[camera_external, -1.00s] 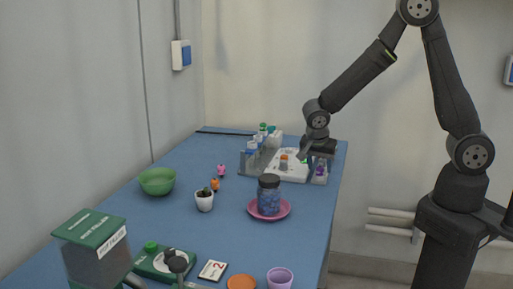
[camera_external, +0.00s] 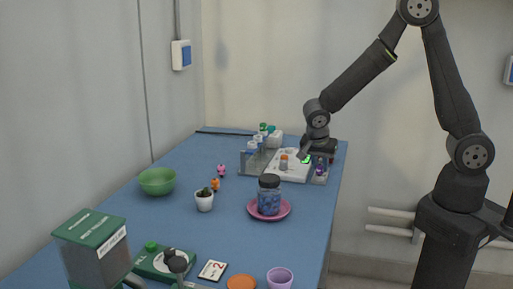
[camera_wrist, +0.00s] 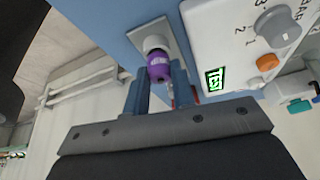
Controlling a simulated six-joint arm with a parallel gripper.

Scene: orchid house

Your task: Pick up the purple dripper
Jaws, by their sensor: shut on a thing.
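The purple dripper (camera_wrist: 159,67) is between the two blue-grey fingers of my gripper (camera_wrist: 160,82) in the wrist view. The fingers are shut on it. A pale, rounded part sits at its far end, at a grey holder (camera_wrist: 177,31) on the blue table. In the external view, the purple dripper (camera_external: 319,173) is a small purple patch in the clear holder, just below my gripper (camera_external: 317,162). I cannot tell whether it is lifted from the holder.
A blue-filled jar (camera_external: 269,196) on a pink saucer stands nearer. The table's right edge is close.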

